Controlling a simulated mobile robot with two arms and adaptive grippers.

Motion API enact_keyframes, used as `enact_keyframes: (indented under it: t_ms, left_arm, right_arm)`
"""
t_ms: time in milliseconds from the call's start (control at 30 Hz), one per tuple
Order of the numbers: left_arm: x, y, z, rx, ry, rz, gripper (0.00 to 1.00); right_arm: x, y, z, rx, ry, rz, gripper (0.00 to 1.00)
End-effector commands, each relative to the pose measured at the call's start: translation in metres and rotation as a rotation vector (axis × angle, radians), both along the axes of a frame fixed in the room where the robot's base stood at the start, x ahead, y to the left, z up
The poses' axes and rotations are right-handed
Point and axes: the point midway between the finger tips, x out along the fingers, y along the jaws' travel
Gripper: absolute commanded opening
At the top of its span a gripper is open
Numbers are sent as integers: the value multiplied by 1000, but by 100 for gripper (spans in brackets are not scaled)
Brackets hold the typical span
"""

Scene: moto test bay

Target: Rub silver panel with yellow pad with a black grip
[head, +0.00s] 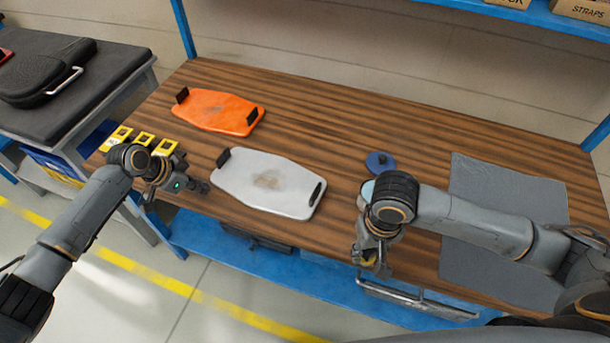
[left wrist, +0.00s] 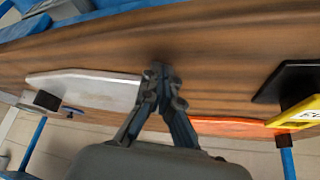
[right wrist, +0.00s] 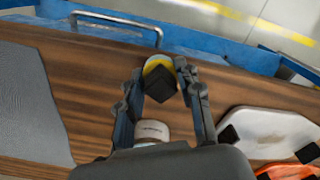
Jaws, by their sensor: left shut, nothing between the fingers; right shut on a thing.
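The silver panel (head: 240,187) lies flat on the wooden bench, with black blocks at two ends and a brownish smudge near its middle. It also shows in the left wrist view (left wrist: 95,88) and right wrist view (right wrist: 272,128). My right gripper (right wrist: 160,78) is shut on the black grip (right wrist: 160,88) of the yellow pad (right wrist: 156,62). The pad is near the bench's front edge, right of the silver panel and apart from it; its height is unclear. In the head view my right arm mostly hides it. My left gripper (head: 203,188) is shut and empty, just left of the silver panel.
An orange panel (head: 215,108) lies behind the silver one. A blue pad (head: 380,163) sits behind my right gripper. A pale round container (right wrist: 151,130) stands close to that gripper. A grey mat (head: 505,190) covers the right side. Yellow boxes (head: 143,139) stand at the left.

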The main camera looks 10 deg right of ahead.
Motion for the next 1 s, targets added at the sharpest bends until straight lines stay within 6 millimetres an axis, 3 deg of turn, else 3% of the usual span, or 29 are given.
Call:
enact_keyframes:
  t_ms: [167,267,467,700,800,1000]
  left_arm:
    - [0,0,0,0,0,0,0]
    - [0,0,0,0,0,0,0]
    - [0,0,0,0,0,0,0]
    - [0,0,0,0,0,0,0]
    - [0,0,0,0,0,0,0]
    - [0,0,0,0,0,0,0]
  right_arm:
    - [4,1,0,0,-3,-11,10]
    - [21,7,0,2,-11,-57,10]
    - [96,35,8,9,-35,-269,10]
    - [183,86,39,21,-34,-557,10]
    - [205,107,52,22,-25,-647,10]
    - [227,134,68,16,-10,-757,10]
